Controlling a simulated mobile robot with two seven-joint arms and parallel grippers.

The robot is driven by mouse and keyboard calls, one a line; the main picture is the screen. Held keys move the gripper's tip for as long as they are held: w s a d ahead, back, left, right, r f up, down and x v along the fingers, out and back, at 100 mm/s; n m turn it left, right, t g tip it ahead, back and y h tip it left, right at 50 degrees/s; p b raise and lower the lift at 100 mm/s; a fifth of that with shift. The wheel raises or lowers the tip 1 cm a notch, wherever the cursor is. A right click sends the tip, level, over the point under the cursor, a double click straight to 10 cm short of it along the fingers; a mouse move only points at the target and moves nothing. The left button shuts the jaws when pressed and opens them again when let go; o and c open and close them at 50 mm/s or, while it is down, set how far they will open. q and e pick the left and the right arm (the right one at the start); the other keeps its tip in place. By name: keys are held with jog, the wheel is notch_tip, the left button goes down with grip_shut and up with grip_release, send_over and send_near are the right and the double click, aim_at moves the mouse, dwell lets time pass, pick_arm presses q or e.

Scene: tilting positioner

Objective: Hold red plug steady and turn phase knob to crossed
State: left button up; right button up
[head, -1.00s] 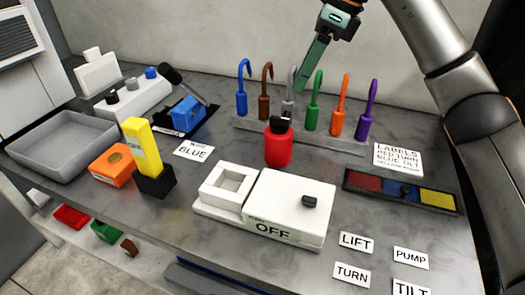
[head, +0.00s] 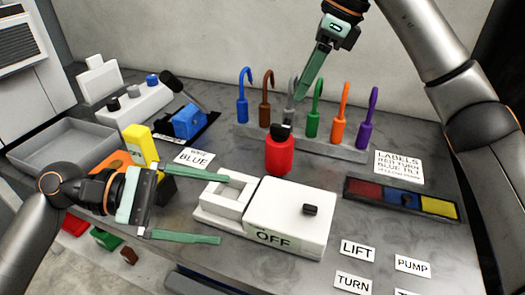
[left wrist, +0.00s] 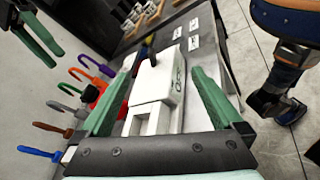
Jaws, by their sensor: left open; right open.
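A red cylinder (head: 280,155) with a black top stands upright behind the white OFF box (head: 293,228); I cannot tell whether it is the red plug. A small black knob (head: 310,210) is on that box; no phase label is readable. The white frame (head: 218,203) joined to the box's left has a square opening. My left gripper (head: 222,208) is open and empty, its fingers to either side of the frame's left end. In the left wrist view, its fingers (left wrist: 160,80) flank the white box. My right gripper (head: 308,82) is open above the grey hook, by the rack.
Hooked tools in several colours stand in a grey rack (head: 340,150). A red-blue-yellow strip (head: 440,207) and label cards lie right. A grey tray (head: 50,150), yellow block (head: 141,145) and blue block (head: 187,122) are left. Open table lies between the box and the strip.

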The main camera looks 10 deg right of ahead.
pick_arm(q)
jog(key=w+d+r+t+h, duration=0.2)
jog(key=w+d+r+t, duration=0.1)
jog(key=w+d+r, duration=0.45)
jog(key=n+t+y, duration=0.2)
jog(key=n+t, duration=0.1)
jog(key=n, duration=0.3)
send_over(267, 150)
notch_tip(267, 150, down, 3)
jog(key=f+n, duration=0.1)
jog(key=f, duration=0.1)
jog(key=f+n+y, duration=0.1)
jog(key=f+n, duration=0.1)
jog(key=f, duration=0.1)
jog(key=f+n, duration=0.1)
jog(key=f, duration=0.1)
jog(key=shift+a+f+n+y, duration=0.25)
jog(key=shift+a+n+y, duration=0.05)
jog(key=shift+a+n, duration=0.1)
jog(key=shift+w+d+f, duration=0.1)
jog(key=shift+f, duration=0.2)
jog(key=shift+d+f, duration=0.15)
jog(key=shift+d, duration=0.2)
jog(key=x, duration=0.6)
jog(key=shift+d+f, duration=0.15)
